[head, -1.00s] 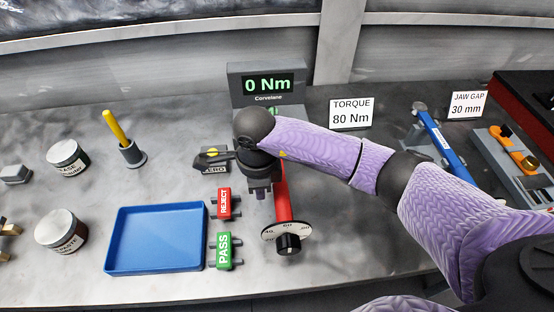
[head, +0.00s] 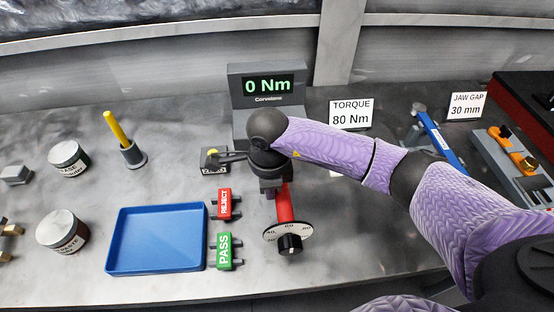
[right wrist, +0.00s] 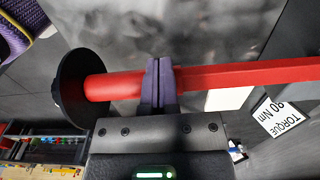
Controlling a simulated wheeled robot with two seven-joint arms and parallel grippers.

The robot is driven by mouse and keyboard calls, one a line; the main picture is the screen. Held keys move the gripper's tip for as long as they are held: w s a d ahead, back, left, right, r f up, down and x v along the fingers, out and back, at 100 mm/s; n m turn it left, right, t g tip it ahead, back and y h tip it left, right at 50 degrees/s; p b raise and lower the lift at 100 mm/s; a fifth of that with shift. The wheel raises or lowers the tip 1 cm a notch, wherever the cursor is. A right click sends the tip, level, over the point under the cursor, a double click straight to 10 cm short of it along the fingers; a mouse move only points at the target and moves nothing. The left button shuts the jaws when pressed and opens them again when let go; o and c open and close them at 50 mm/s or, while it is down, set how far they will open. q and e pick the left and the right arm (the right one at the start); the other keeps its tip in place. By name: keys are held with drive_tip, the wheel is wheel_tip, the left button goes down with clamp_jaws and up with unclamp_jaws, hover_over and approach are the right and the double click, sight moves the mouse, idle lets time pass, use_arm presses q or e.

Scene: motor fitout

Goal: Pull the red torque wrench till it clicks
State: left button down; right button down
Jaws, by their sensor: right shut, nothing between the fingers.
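The red torque wrench (head: 285,206) lies with its handle toward the bench's front edge, a round scale dial and black knob (head: 288,234) at its near end. Its far part is hidden under my right arm in the head view. My right gripper (head: 270,192) is over the handle. In the right wrist view its fingers (right wrist: 158,80) are pressed together with nothing between them, in front of the red handle (right wrist: 240,76); I cannot tell whether they touch it. The tester display (head: 268,85) behind reads 0 Nm. My left gripper is not in view.
A card (head: 351,114) reads TORQUE 80 Nm. Red REJECT (head: 224,204) and green PASS (head: 224,250) blocks and a ZERO block (head: 214,161) stand left of the wrench, beside an empty blue tray (head: 156,240). A blue wrench (head: 440,138) lies right. Bench right of the dial is clear.

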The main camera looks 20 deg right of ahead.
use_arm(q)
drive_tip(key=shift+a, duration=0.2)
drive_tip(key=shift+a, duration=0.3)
use_arm(e)
drive_tip(key=shift+s+d, duration=0.1)
drive_tip(key=shift+d, duration=0.1)
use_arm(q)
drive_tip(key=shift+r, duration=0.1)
use_arm(e)
drive_tip(key=shift+d, duration=0.2)
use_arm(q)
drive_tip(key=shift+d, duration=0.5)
use_arm(e)
drive_tip(key=shift+s+d, duration=0.15)
drive_tip(key=shift+d, duration=0.4)
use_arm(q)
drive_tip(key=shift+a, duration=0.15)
